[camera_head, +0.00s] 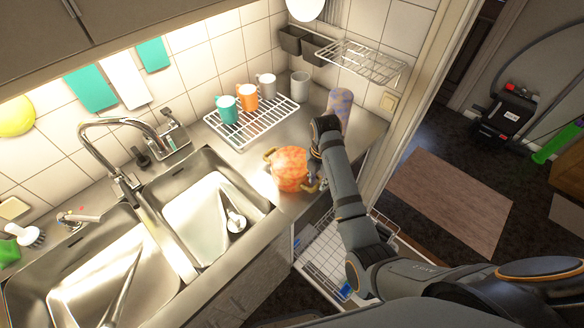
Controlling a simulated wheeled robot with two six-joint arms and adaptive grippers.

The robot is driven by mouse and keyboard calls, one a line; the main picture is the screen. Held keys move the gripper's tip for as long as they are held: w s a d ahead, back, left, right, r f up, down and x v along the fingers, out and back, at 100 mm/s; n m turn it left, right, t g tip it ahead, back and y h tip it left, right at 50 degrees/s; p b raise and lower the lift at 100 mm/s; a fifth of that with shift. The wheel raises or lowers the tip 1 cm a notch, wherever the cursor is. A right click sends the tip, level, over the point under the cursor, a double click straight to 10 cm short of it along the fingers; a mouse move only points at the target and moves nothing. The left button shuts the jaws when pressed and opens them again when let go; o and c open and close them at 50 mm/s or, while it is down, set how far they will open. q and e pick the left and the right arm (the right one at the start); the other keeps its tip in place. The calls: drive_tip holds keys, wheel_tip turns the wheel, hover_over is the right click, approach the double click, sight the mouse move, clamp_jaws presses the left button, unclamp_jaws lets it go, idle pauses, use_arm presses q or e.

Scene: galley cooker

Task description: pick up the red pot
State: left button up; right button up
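The red pot (291,165) stands on the steel counter to the right of the small sink. It looks orange-red and mottled, with brass-coloured handles on its left and right sides. My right arm comes in from the lower right and bends down beside the pot. My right gripper (314,182) is low at the pot's right side, by the right handle. The wrist and forearm hide part of the gripper, and I cannot tell whether its fingers are closed on the handle. My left gripper is out of view.
A white wire rack (252,122) behind the pot holds a teal mug (228,110), an orange mug (247,97) and a grey mug (266,86). A patterned purple cylinder (341,106) stands behind my wrist. The double sink (205,208) is left; an open dishwasher rack (338,250) is below.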

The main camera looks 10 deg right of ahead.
sight(318, 184)
drive_tip(key=shift+f, duration=1.6)
clamp_jaws()
drive_tip(key=shift+r, duration=0.15)
